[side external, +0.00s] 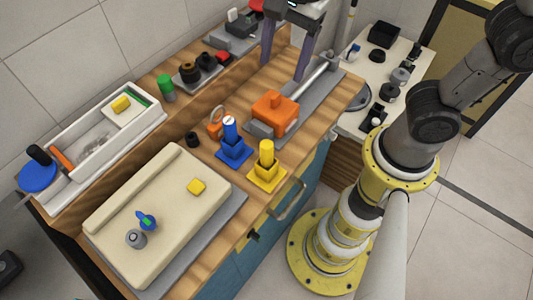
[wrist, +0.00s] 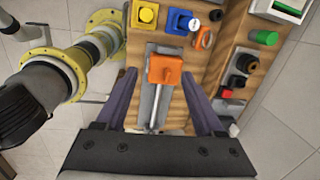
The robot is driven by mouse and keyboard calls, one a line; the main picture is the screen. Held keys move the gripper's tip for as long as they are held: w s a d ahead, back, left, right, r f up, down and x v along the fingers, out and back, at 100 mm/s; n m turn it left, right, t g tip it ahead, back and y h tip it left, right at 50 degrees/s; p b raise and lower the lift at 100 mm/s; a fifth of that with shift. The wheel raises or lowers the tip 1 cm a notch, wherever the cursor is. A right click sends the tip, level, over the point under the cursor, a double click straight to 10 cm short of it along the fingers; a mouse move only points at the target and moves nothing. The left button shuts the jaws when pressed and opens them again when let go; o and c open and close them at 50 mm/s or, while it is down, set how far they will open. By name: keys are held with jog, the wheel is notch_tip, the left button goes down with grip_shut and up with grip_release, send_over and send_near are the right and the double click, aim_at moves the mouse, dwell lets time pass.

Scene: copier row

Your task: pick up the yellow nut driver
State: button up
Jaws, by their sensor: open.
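The yellow nut driver (side external: 267,154) stands upright in a square yellow base at the front edge of the wooden bench. It also shows at the top of the wrist view (wrist: 146,15). A similar blue upright piece (side external: 231,130) in a blue base stands beside it, also seen in the wrist view (wrist: 183,22). My gripper (side external: 287,66) is open and empty, with its two purple fingers spread apart. In the wrist view the fingers (wrist: 160,76) are on either side of an orange block (wrist: 164,68), and the yellow nut driver is well beyond their tips.
The orange block (side external: 274,113) sits on a grey plate with a metal rod, between my gripper and the yellow nut driver. A cream slab (side external: 160,210) with a yellow block lies left. A white tray (side external: 75,190) and black knobs (side external: 189,70) line the back. An orange ring-handled item (side external: 215,125) stands near the blue piece.

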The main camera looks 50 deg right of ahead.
jog(key=n+g, duration=0.1)
jog(key=n, duration=0.1)
send_over(266, 144)
notch_tip(266, 144, down, 4)
jog(key=shift+h, duration=0.3)
jog(key=f, duration=0.8)
jog(key=shift+w+d+f, duration=0.1)
jog(key=shift+d+f, duration=0.2)
jog(key=shift+a+f, duration=0.15)
jog(key=shift+f, duration=1.2)
jog(key=shift+a+f, duration=0.1)
jog(key=shift+f, duration=1.2)
jog(key=shift+c, duration=0.2)
grip_shut()
